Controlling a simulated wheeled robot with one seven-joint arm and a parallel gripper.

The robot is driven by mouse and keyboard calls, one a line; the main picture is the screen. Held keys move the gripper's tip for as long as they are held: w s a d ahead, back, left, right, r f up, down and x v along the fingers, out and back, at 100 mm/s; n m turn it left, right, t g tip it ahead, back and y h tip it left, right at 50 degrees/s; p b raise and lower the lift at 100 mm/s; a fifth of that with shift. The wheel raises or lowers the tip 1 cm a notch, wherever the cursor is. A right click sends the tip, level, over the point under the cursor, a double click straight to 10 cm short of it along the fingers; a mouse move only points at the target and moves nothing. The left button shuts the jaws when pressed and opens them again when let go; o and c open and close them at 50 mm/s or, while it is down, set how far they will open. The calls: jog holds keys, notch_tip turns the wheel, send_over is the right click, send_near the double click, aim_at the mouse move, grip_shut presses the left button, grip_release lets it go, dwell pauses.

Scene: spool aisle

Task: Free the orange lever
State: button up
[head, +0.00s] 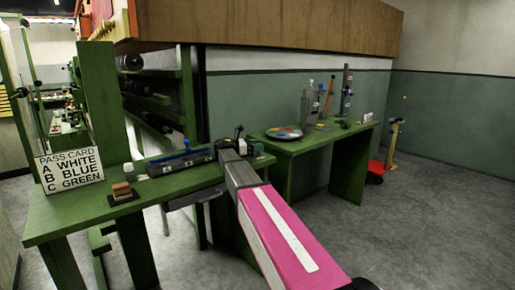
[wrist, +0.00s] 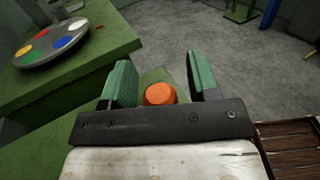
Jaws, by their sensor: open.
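My gripper (wrist: 161,72) is open in the wrist view, its two green-padded fingers apart. A round orange piece (wrist: 160,94) shows between the fingers, near their base, with a gap on each side. It looks like a knob or rod end seen end-on; I cannot tell whether it is the lever's end or whether anything holds it. In the head view, my arm reaches over the near green bench and hides this piece. A thin slanted orange-red rod (head: 328,97) stands on the far green table; I cannot tell whether it is the lever.
A round palette (wrist: 50,44) with coloured spots lies on a green table, left of my fingers. The near green bench (head: 75,212) carries a pass card (head: 69,170) and a small brown block (head: 122,191). Open grey floor (head: 430,220) lies to the right.

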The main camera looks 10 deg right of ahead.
jog(key=s+a+r, duration=0.5)
jog(key=a+r, duration=0.5)
jog(key=shift+a+r, duration=0.3)
jog(key=shift+r, duration=0.05)
